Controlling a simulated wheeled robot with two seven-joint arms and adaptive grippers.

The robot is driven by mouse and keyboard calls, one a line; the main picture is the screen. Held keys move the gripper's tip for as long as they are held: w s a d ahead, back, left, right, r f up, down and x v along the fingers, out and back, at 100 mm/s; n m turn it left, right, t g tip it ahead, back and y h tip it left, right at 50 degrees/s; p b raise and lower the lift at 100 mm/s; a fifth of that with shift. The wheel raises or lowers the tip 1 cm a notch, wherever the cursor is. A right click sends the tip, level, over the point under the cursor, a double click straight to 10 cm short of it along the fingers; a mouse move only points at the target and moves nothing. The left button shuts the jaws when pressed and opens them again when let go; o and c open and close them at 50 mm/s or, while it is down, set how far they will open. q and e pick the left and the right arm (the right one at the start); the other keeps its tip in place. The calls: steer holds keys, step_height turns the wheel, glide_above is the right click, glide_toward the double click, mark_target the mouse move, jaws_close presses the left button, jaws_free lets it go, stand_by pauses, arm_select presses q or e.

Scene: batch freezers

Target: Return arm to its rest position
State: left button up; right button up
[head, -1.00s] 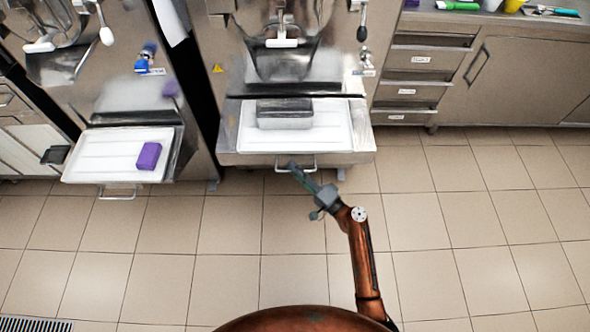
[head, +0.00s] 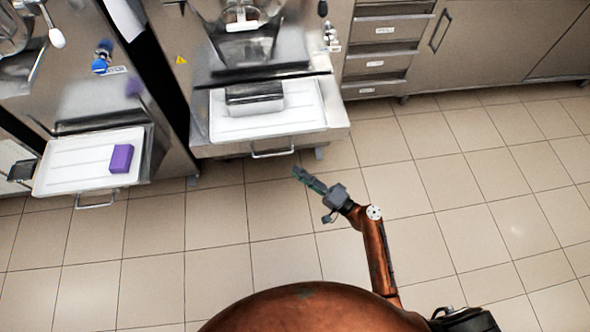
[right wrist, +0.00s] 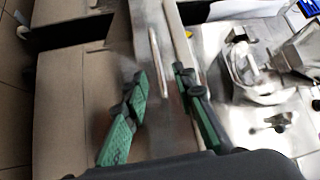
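My right arm, copper-coloured with a grey wrist, reaches up from the lower right of the head view. My right gripper (head: 299,174) is over the tiled floor, just below the drawer-like tray of the middle freezer, and touches nothing there. In the right wrist view its two green-padded fingers (right wrist: 162,105) stand apart with nothing held between them. My left arm and left gripper are not in view.
The middle freezer's white tray (head: 305,112) holds a grey metal container (head: 254,98). The left freezer's tray (head: 72,165) holds a purple block (head: 121,158). Drawers (head: 377,64) and cabinets stand at the back right. The tiled floor (head: 470,190) in front is clear.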

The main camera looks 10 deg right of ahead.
stand_by(0.4)
